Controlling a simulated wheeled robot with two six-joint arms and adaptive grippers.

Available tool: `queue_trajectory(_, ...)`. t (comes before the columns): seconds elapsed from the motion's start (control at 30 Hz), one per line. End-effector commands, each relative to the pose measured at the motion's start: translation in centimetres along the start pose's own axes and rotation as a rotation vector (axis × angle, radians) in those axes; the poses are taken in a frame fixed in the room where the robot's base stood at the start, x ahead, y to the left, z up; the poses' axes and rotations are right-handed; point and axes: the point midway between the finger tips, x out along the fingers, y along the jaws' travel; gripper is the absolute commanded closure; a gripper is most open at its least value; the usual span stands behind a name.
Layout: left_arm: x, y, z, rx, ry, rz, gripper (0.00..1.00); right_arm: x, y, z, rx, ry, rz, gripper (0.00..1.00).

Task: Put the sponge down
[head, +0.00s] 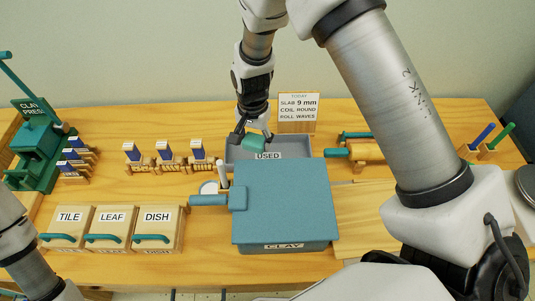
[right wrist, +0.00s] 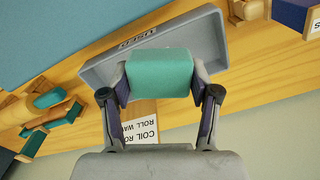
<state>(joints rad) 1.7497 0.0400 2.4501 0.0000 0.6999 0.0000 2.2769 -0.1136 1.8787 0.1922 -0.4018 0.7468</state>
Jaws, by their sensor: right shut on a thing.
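The sponge (right wrist: 160,73) is a teal-green block in the right wrist view, gripped between the two fingers of my right gripper (right wrist: 160,85). In the head view the same sponge (head: 255,142) shows between the fingertips of my right gripper (head: 253,138), over the grey tray marked USED (head: 293,147). The tray (right wrist: 97,75) lies behind the sponge in the wrist view, and its visible floor is bare. Whether the sponge touches the tray floor cannot be told. Only part of my left arm shows at the lower left of the head view; its gripper is not seen.
A blue-lidded CLAY box (head: 282,200) stands in front of the tray. A small sign (head: 297,113) stands behind it. Several stamps (head: 165,158) are to the left, and a wooden roller (head: 366,150) with teal handles is to the right. TILE, LEAF and DISH boxes (head: 112,228) sit front left.

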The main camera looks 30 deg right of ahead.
Motion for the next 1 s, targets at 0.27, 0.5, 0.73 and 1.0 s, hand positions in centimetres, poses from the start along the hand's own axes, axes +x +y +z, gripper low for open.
queue_trajectory(0.27, -1.5, 0.0, 0.0, 0.0, 0.001, 0.0, 0.3, -2.8, 0.8, -2.9, 0.566, -0.003, -0.001, 0.71)
queue_trajectory(0.5, -2.9, 0.0, 0.0, 0.0, 0.001, 0.0, 0.3, -4.2, 1.7, -5.6, 0.791, -0.001, 0.002, 0.71)
queue_trajectory(0.73, -0.7, 0.0, 0.0, 0.0, 0.0, 0.0, 0.3, 0.2, 1.7, -5.7, 0.792, 0.001, 0.003, 0.71)
queue_trajectory(1.0, -1.8, 0.0, 0.0, 0.0, 0.001, 0.0, 0.3, 4.8, 1.7, -5.7, 0.791, 0.0, 0.005, 0.71)
